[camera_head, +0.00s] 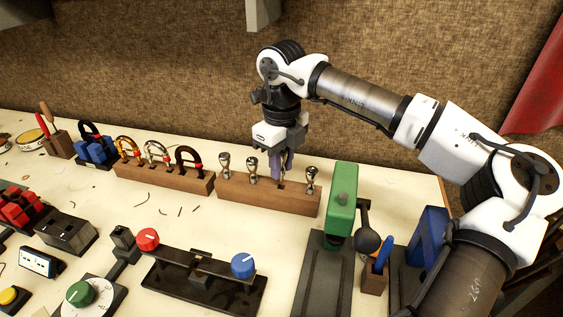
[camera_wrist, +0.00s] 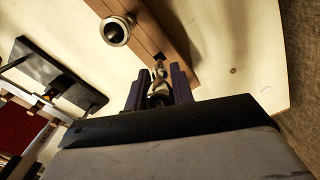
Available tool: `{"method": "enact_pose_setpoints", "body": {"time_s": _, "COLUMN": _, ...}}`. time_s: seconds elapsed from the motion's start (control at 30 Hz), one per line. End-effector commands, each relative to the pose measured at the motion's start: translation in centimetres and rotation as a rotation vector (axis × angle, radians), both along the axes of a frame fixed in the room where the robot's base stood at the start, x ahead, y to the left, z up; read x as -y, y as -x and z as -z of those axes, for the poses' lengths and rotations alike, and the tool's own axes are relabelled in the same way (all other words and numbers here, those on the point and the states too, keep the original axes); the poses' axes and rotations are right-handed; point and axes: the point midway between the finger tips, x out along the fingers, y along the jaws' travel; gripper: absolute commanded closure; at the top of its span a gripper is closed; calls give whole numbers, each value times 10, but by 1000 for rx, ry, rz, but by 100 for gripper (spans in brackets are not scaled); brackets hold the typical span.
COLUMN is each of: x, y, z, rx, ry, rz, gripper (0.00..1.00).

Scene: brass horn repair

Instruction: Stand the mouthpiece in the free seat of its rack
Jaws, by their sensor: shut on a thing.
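My gripper (camera_head: 281,165) is over the wooden mouthpiece rack (camera_head: 265,196), its purple fingers shut on a silver mouthpiece (camera_wrist: 158,90). In the head view, the fingers mostly hide this mouthpiece. In the wrist view, its narrow end points toward a dark square opening (camera_wrist: 157,56) in the rack top. I cannot tell whether the tip is inside it. Other mouthpieces stand upright in the rack: two to the left (camera_head: 224,165) (camera_head: 252,170) and one to the right (camera_head: 311,179). One of them shows large in the wrist view (camera_wrist: 116,31).
A wooden stand with horseshoe-shaped pieces (camera_head: 165,177) is left of the rack. A green-headed device (camera_head: 342,207) stands close on the right. A black fixture with red and blue knobs (camera_head: 205,284) lies in front. Bare tabletop shows between it and the rack.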

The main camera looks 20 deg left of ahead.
Motion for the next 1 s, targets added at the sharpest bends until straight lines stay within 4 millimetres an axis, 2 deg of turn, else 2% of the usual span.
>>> {"method": "enact_pose_setpoints", "body": {"time_s": 0.67, "x": 0, "y": 0, "z": 0, "rx": 0, "ry": 0, "rz": 0, "gripper": 100}}
{"method": "enact_pose_setpoints", "body": {"time_s": 1.0, "x": 0, "y": 0, "z": 7, "rx": 0, "ry": 0, "rz": 0, "gripper": 100}}
